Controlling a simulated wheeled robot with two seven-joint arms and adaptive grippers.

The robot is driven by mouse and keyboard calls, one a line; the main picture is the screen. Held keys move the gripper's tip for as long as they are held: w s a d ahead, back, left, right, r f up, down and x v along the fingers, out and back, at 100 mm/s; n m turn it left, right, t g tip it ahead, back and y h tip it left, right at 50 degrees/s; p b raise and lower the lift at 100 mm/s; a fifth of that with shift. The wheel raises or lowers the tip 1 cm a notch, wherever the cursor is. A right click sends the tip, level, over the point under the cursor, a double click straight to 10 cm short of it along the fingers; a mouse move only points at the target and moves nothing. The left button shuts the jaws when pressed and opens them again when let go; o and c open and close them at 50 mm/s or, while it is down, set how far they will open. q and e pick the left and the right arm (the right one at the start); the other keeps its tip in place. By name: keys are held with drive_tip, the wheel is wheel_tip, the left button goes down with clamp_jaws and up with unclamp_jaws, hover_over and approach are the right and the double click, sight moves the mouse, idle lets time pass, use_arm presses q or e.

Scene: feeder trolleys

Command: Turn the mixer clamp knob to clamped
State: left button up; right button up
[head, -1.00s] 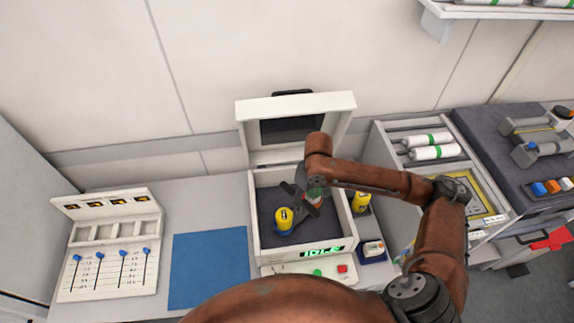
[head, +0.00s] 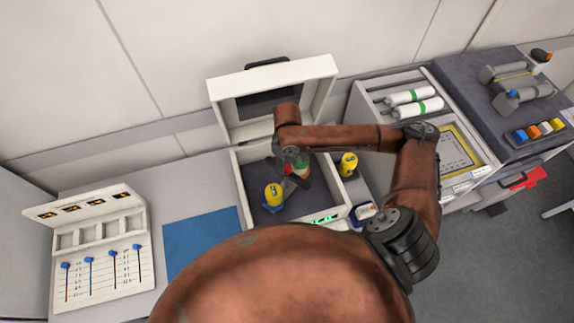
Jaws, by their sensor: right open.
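The mixer is an open white box (head: 238,190) with a raised lid (head: 318,92) and a dark floor. A yellow bottle (head: 273,195) stands inside it on the left. A small green and red part (head: 302,168) shows inside the mixer, just right of my right gripper; it may be the clamp knob, but it is partly hidden and its setting cannot be read. My right gripper (head: 284,176) reaches down into the mixer between the bottle and this part. It is open; contact with the part cannot be told. My left gripper is out of view.
A second yellow bottle (head: 348,165) stands just right of the mixer. A blue mat (head: 200,240) and a white slider panel (head: 100,275) lie to the left. White cylinders (head: 417,108) lie in a rack at right.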

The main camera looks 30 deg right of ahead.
drive_tip(key=shift+f, duration=0.2)
drive_tip(key=c, duration=0.5)
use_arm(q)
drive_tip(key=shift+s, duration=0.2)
use_arm(e)
clamp_jaws()
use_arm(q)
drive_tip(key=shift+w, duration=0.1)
